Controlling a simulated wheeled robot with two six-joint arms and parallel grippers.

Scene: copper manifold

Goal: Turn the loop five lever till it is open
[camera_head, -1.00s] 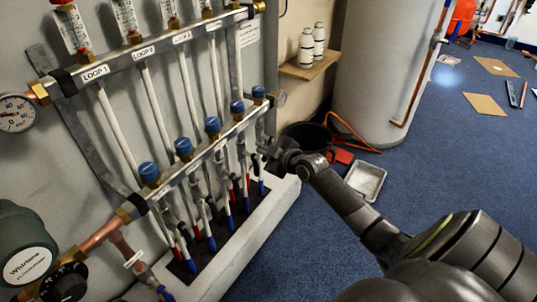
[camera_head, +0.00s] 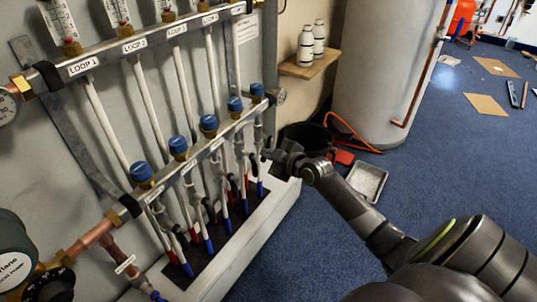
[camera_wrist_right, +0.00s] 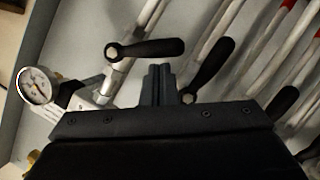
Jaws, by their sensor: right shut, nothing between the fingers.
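The loop five lever (camera_wrist_right: 150,48) is a black handle on a round pivot in the right wrist view, nearest the gauge end. It lies across its pale pipe at a steep angle. My right gripper (camera_wrist_right: 158,72) is shut and empty. In that view its fingertips are just below this handle; whether they touch cannot be told. A neighbouring black lever (camera_wrist_right: 210,68) lies roughly along its pipe, right of the fingers. In the head view my right gripper (camera_head: 268,155) is at the far end of the manifold (camera_head: 205,150), and the loop five lever is too small to make out. My left gripper is not in view.
A pressure gauge (camera_wrist_right: 36,86) sits left of the fingers in the wrist view. More black levers (camera_wrist_right: 283,102) stand close on the right. A black bucket (camera_head: 308,136) and a grey tray (camera_head: 367,181) are on the floor.

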